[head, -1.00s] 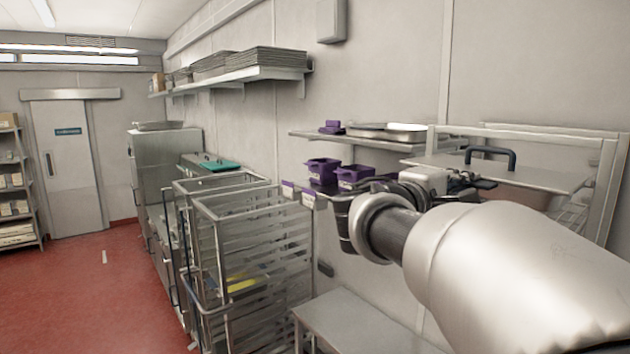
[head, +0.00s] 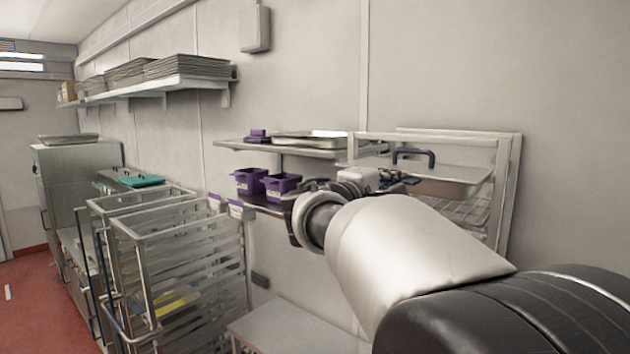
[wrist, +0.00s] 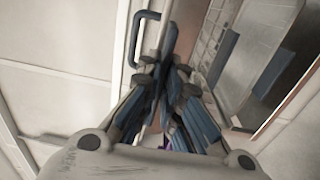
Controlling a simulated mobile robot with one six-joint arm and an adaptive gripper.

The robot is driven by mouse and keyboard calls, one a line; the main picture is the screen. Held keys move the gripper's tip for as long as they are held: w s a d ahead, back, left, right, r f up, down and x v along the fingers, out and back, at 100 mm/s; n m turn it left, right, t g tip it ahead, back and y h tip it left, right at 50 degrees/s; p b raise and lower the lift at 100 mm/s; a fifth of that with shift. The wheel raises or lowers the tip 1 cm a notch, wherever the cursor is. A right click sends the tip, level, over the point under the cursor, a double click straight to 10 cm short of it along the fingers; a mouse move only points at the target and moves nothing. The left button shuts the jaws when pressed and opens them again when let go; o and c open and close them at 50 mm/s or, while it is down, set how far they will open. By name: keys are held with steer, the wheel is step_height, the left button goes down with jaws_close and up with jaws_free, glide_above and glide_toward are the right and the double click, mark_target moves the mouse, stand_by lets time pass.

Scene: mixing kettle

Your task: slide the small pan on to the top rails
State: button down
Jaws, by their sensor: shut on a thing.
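The small pan (head: 466,187) is a shallow steel pan with a flat top. It sits level at the upper part of a pale open-frame rack (head: 504,190) in the head view, its left part behind my wrist. A dark blue handle (head: 413,155) stands above it and also shows in the wrist view (wrist: 142,35). My gripper (head: 398,178) is at the pan's near left edge. In the wrist view its blue-padded fingers (wrist: 168,55) are together on a thin edge beside the handle. Whether the pan rests on the top rails is hidden.
Left of the rack, a wall shelf (head: 230,143) holds trays, and purple tubs (head: 280,186) stand below it. A wire trolley (head: 180,260) is further left. A low steel table (head: 290,325) lies under my arm. The wall right of the rack is bare.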

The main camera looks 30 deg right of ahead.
mark_target(412, 167)
steer(key=shift+r, duration=0.3)
steer(key=shift+x, duration=5.75)
steer(key=shift+w+d+f+b, duration=0.1)
steer(key=shift+d+f+b, duration=0.15)
steer(key=shift+f+b, duration=0.1)
steer(key=c, duration=1.7)
jaws_free()
steer(key=shift+a+f, duration=0.1)
steer(key=shift+o, duration=0.2)
steer(key=shift+f, duration=0.45)
steer(key=o, duration=0.4)
steer(key=shift+r, duration=0.15)
steer(key=shift+o, duration=0.3)
